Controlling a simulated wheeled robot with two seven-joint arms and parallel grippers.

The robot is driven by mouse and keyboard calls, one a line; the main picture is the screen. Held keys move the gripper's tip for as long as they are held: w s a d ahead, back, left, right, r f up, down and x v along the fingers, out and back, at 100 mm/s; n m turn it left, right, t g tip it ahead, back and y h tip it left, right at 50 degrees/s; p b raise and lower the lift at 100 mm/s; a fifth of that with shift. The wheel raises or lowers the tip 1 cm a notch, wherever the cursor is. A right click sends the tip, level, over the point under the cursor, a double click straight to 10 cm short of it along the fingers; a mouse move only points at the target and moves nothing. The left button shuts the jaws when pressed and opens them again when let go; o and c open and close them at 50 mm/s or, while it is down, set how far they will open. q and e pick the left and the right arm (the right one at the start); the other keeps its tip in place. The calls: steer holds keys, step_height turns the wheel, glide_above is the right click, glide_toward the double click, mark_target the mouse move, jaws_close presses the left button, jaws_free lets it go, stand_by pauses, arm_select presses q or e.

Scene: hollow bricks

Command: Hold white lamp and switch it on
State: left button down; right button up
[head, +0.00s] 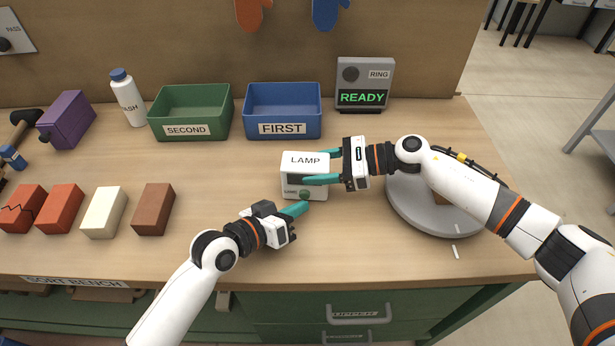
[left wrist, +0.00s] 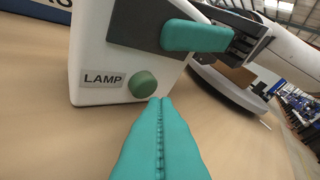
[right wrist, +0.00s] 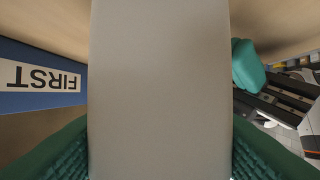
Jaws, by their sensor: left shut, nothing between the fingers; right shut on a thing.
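The white lamp (head: 306,162) is a box labelled LAMP on the bench, with a dark panel and a round green button (left wrist: 143,84) low on its front. My right gripper (head: 322,167) is shut on the lamp from the right, one finger on the front and one behind. In the right wrist view the lamp's pale face (right wrist: 160,90) fills the middle between the fingers. My left gripper (head: 304,207) is shut and empty. Its fingertips (left wrist: 160,99) are just in front of the button, very close; I cannot tell whether they touch. The button also shows in the head view (head: 304,195).
Behind the lamp are a blue FIRST bin (head: 283,103), a green SECOND bin (head: 190,105) and a grey RING box (head: 364,84) reading READY. Several bricks (head: 103,212) lie at left. A round grey turntable (head: 435,222) sits under my right arm. Bench front edge is near.

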mark_target(294, 245)
arm_select(q)
steer(key=shift+s, duration=0.2)
steer(key=shift+s+a, duration=0.15)
steer(key=shift+s, duration=1.3)
steer(key=shift+s+a, duration=0.1)
steer(key=shift+s, duration=1.35)
arm_select(e)
steer(key=o, duration=1)
steer(key=v, duration=1.2)
